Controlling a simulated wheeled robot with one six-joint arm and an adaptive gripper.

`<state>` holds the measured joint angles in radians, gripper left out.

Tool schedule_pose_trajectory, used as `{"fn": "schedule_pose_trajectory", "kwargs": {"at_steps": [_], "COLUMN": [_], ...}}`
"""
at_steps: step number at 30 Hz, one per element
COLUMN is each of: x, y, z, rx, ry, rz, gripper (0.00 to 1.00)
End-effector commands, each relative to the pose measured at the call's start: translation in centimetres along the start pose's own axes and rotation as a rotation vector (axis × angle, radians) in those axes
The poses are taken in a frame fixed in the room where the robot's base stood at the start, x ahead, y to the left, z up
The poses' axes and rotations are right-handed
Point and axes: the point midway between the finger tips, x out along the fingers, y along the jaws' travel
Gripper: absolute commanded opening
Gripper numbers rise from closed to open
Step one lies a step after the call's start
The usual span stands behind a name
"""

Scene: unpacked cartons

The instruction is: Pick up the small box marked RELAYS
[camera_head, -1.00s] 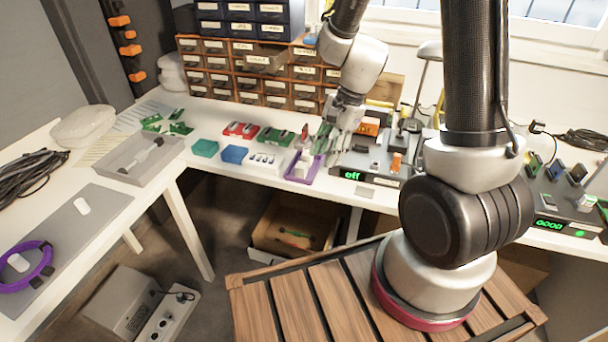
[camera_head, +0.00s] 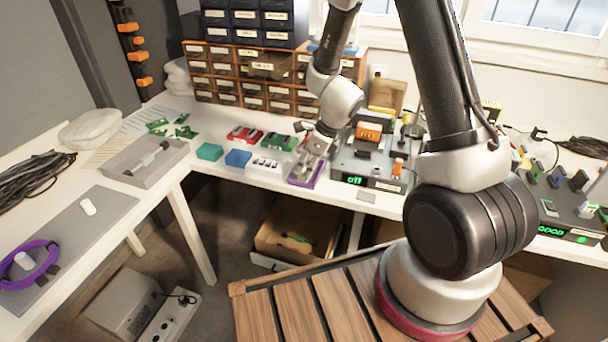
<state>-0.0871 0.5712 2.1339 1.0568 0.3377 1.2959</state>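I cannot read the word RELAYS on anything in view. Small boxes stand on the white bench: a teal one (camera_head: 209,151), a blue one (camera_head: 237,158) and a low white one with dark marks (camera_head: 265,163). My gripper (camera_head: 306,165) is low over a purple tray (camera_head: 318,178), to the right of these boxes. It covers most of the tray's inside. Its fingers are small and blend with what is behind them, so I cannot tell whether they are open or hold anything.
Red (camera_head: 243,133) and green (camera_head: 277,140) parts lie behind the boxes. An orange drawer cabinet (camera_head: 255,78) stands at the back. A dark device reading "off" (camera_head: 355,180) is right of the tray. A grey tray (camera_head: 145,165) sits at the left, and an open carton (camera_head: 285,235) is below the bench.

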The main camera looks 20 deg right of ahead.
Motion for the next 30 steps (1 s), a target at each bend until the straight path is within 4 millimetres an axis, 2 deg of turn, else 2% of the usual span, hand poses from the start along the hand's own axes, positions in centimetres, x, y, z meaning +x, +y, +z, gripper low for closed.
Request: {"fn": "schedule_pose_trajectory", "kwargs": {"at_steps": [3,10,15,24,30], "x": [0.9,1.0,1.0,0.8,-1.1], "y": [0.0,0.0,0.0,0.0,0.0], "z": [0.0,0.0,0.0,0.1,1.0], "rx": [0.001,-0.001,-0.002,-0.002,-0.006], "ry": [0.001,0.000,0.000,-0.001,-0.003], "rz": [0.001,0.000,0.000,0.000,-0.002], "gripper": [0.39,0.37,0.10,0.10,0.10]}}
